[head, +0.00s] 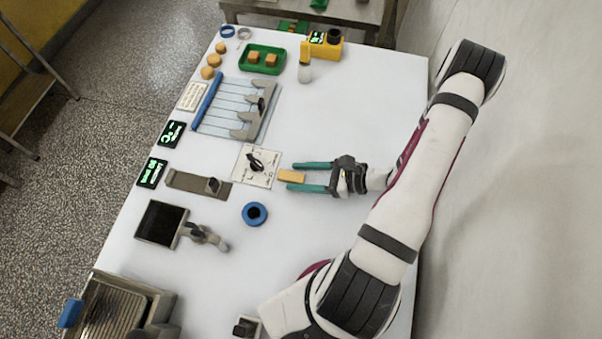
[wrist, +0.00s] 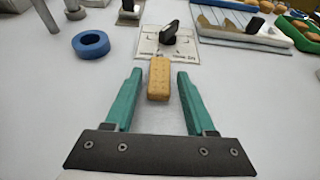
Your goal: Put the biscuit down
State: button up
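A rectangular tan biscuit (wrist: 159,78) lies between and just ahead of my gripper's teal fingertips in the wrist view. It also shows in the head view (head: 291,176), beside the white dial plate (head: 256,166). My gripper (head: 288,176) is open, with a clear gap between each finger and the biscuit. In the wrist view my gripper (wrist: 158,75) has its fingers spread on both sides of the biscuit's near part. The biscuit seems to rest on the white table (head: 330,240), its far end close to or touching the plate's edge.
A blue ring (head: 255,214) lies left of my gripper. A dark-topped stand (head: 162,224) is at the left. The table's right side is mostly clear.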

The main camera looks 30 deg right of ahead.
jog(key=shift+o, duration=0.2)
jog(key=shift+r, duration=0.15)
jog(key=v, duration=0.7)
jog(key=shift+r, duration=0.25)
jog(key=s+a+r+n+g+h, duration=0.3)
jog(key=a+r+n+g, duration=0.8)
jog(key=a+r+n, duration=0.4)
jog(key=shift+s+a+r+n+h, duration=0.25)
jog(key=shift+s+r+n+h, duration=0.05)
jog(key=shift+s+r+n, duration=0.3)
jog(key=shift+o, duration=0.3)
jog(key=s+a+r+n+t+h, duration=0.1)
jog(key=s+r+n+h, duration=0.1)
jog(key=s+n+h, duration=0.2)
jog(key=shift+s+a+r+n, duration=0.35)
jog(key=shift+s+n, duration=0.15)
jog(key=shift+s, duration=0.1)
jog(key=shift+o, duration=0.2)
jog(key=shift+s+d, duration=0.1)
jog(key=shift+s, duration=0.05)
